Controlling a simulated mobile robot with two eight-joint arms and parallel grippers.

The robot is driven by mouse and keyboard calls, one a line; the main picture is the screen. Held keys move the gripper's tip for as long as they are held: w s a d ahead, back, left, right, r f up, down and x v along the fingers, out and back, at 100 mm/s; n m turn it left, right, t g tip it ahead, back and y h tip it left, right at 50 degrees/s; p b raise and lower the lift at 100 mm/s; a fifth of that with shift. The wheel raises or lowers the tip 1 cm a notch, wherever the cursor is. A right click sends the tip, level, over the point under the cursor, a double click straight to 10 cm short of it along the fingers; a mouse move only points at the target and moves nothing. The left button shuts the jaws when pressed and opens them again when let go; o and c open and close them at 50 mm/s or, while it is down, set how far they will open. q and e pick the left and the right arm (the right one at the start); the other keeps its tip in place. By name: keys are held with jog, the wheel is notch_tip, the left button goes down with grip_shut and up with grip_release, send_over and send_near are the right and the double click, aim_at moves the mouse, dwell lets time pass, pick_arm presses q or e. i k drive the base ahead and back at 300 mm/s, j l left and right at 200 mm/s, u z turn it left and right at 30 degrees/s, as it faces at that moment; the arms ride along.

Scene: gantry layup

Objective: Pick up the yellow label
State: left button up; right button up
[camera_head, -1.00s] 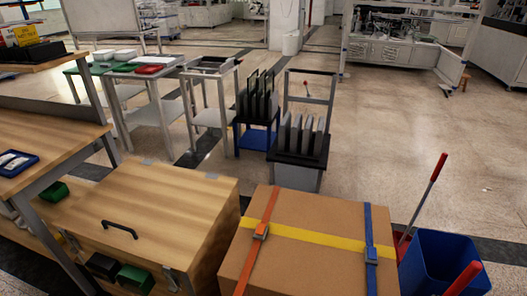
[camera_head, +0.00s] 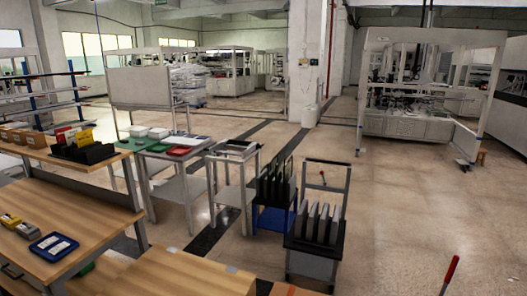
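A yellow label (camera_head: 85,137) stands upright in a black holder (camera_head: 85,152) on the upper shelf of the wooden workbench at the left. A red label or card (camera_head: 64,135) stands just left of it in the same holder. Any writing on the yellow label is too small to read. Neither of my grippers shows in the head view, so I cannot see what they hold.
The wooden workbench (camera_head: 75,222) fills the left, with a blue tray (camera_head: 54,246) on its lower top. A wooden chest (camera_head: 185,277) stands in front. Carts with trays (camera_head: 180,151) and upright panels (camera_head: 318,222) stand in the middle. The floor (camera_head: 420,210) at right is mostly clear.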

aim_at(84, 138)
jog(key=u, duration=1.45)
